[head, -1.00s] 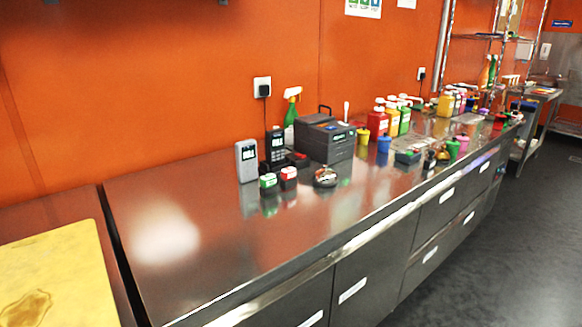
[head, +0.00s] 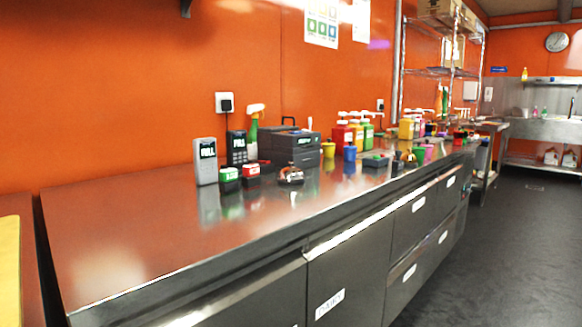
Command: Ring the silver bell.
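A small shiny silver bell (head: 291,174) stands on the steel counter (head: 150,230), in front of a dark box-shaped machine. Neither of my grippers shows in the head view.
Left of the bell are a red button box (head: 251,171), a green one (head: 229,177), a grey device (head: 205,162) and a black device (head: 237,147). The dark machine (head: 290,148) stands behind. Bottles and cups crowd the right. The counter's left part and the floor (head: 500,240) are clear.

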